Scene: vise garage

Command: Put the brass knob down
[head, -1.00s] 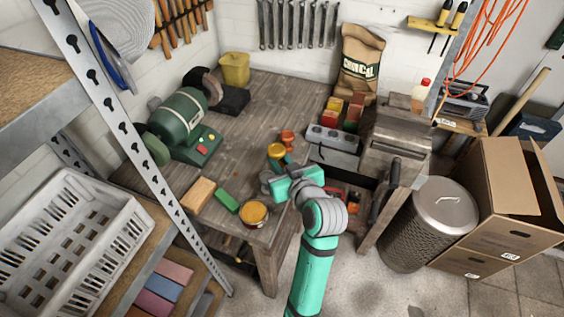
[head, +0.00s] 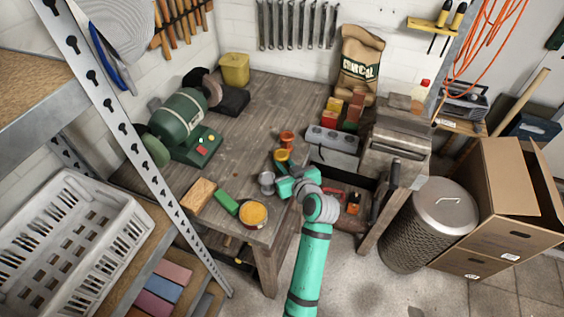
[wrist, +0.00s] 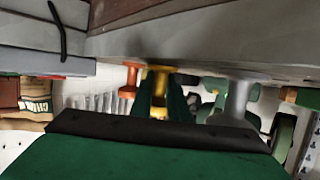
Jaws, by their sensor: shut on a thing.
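My gripper (head: 282,165) is shut on the brass knob (head: 281,155) at the right edge of the wooden bench. In the wrist view, which is upside down, the yellow brass knob (wrist: 158,78) is between my two dark green fingers (wrist: 160,98). Its wide flange is close to the bench surface; I cannot tell if it touches. The fingers hide part of its stem.
An orange copper-coloured knob (head: 287,138) stands just behind, and a grey knob (head: 266,181) just left in front. A round tin (head: 253,214), green block (head: 226,202) and grey switch box (head: 332,138) are nearby. The bench (head: 232,150) is bare farther left.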

